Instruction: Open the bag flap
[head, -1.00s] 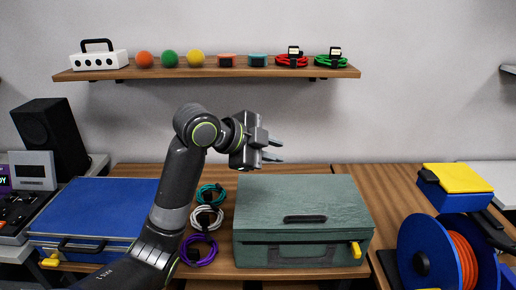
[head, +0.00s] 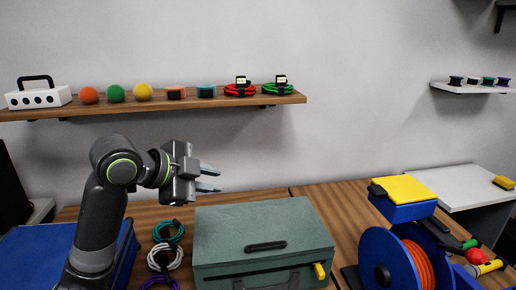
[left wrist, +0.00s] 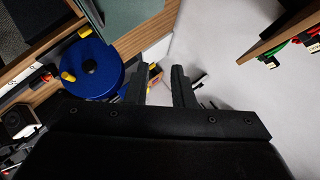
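The green bag (head: 262,245) stands on the wooden table in the head view. Its flap lies closed on top, with a dark handle (head: 265,246) and a yellow tab (head: 319,271) at the front right. My left gripper (head: 212,179) is above the table at the bag's back left, apart from the bag, with its fingers pointing right. Its two fingers are parted and empty, as the left wrist view also shows (left wrist: 160,85). A corner of the green bag (left wrist: 130,12) shows at the top of the left wrist view. My right gripper is not in view.
Teal, white and purple cable coils (head: 166,258) lie left of the bag. A blue case (head: 30,262) is at the far left. A blue reel (head: 390,258) with orange cable stands at the right. A wall shelf (head: 150,101) holds balls and coils above.

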